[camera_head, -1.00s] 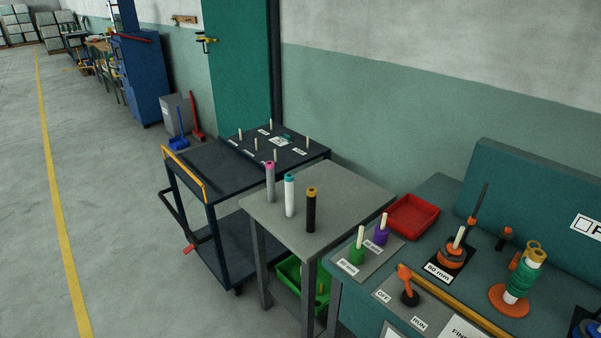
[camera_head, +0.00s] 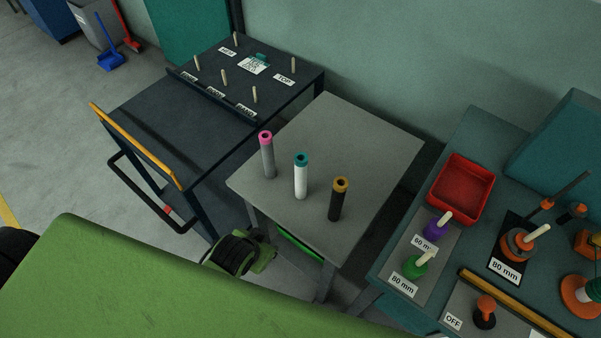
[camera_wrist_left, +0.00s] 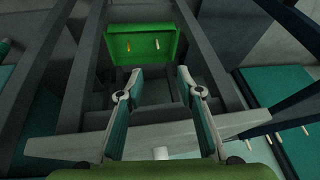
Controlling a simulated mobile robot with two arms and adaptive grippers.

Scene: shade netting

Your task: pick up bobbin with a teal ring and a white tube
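The bobbin with a teal ring and a white tube (camera_head: 301,180) stands upright on a small grey table (camera_head: 365,140), in the middle of a row of three. A bobbin with a pink ring and a grey tube (camera_head: 267,158) stands to its left. One with a yellow ring and a black tube (camera_head: 338,202) stands to its right. In the left wrist view my left gripper (camera_wrist_left: 160,85) has its two fingers spread wide with nothing between the tips. A small white piece at that view's bottom is too cut off to name. My right gripper is not in view.
A dark cart (camera_head: 160,110) with an upper pegged board stands left of the table. A teal bench at the right holds a red tray (camera_head: 462,190) and peg stands. A green bin (camera_wrist_left: 170,45) sits low under the table. My green arm covers the lower left.

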